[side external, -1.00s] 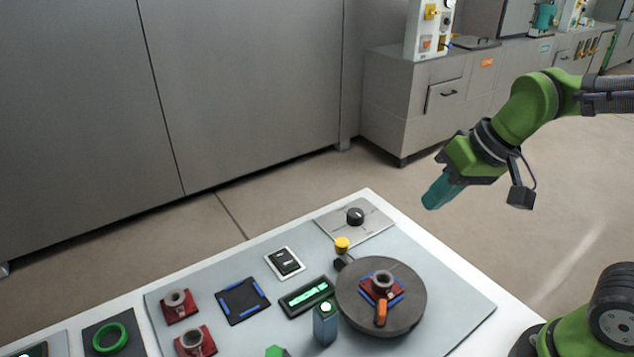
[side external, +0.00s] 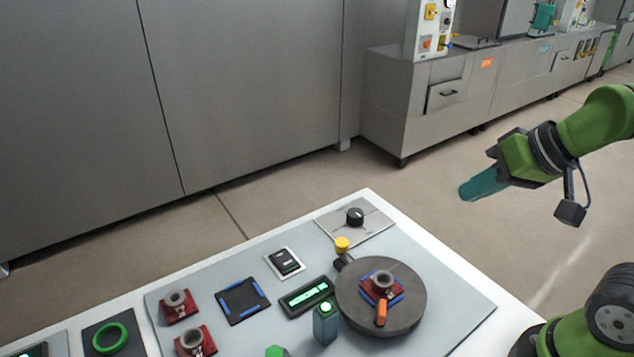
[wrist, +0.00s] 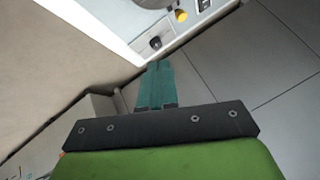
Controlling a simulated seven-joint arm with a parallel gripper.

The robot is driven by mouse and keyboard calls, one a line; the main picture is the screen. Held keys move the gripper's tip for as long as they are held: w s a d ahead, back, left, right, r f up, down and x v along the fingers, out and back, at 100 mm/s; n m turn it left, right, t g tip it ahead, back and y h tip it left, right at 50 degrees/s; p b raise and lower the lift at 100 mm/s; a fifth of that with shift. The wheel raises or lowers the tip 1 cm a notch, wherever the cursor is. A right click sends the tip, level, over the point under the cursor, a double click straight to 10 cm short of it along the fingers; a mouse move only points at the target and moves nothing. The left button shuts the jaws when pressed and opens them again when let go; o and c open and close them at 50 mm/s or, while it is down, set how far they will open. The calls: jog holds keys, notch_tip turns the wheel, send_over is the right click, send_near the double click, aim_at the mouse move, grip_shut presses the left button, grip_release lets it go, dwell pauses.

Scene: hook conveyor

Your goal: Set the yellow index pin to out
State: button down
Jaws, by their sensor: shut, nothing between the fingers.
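The yellow index pin (side external: 342,244) stands at the far edge of the dark round turntable (side external: 408,318), next to a small black part. It also shows in the wrist view as a yellow knob (wrist: 181,16) near the top edge. A red fixture with a grey ring (side external: 382,282) and an orange handle (side external: 381,313) sits on the turntable. My gripper (side external: 466,192) has teal fingers and is shut and empty, raised in the air beyond the table's right side, well apart from the pin. In the wrist view its fingers (wrist: 159,66) lie together.
A black knob on a plate (side external: 355,216) stands behind the pin. A display (side external: 307,297), a post with a green-lit top (side external: 325,325), a black switch (side external: 285,262) and red fixtures (side external: 180,306) share the panel. The air above the table is clear.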

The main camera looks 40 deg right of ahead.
jog(key=c, duration=1.8)
grip_release()
jog(key=shift+o, duration=1)
jog(key=shift+a+f, duration=0.1)
jog(key=o, duration=0.5)
jog(key=shift+w+a+f+n+g, duration=0.3)
jog(key=shift+w+a+f+g, duration=0.3)
jog(key=shift+w, duration=0.2)
jog(key=shift+o, duration=1.4)
jog(key=w+a+g, duration=0.2)
jog(key=w+a, duration=0.1)
jog(key=w, duration=0.3)
jog(key=shift+w+a+f+g, duration=0.15)
jog(key=shift+w+a+g, duration=0.05)
jog(key=shift+w+g, duration=0.1)
jog(key=m+g+h, duration=0.2)
jog(key=m+g, duration=0.1)
jog(key=m, duration=0.3)
send_over(341, 243)
jog(key=f, duration=0.1)
notch_tip(341, 243, down, 17)
jog(key=shift+r, duration=0.15)
grip_shut()
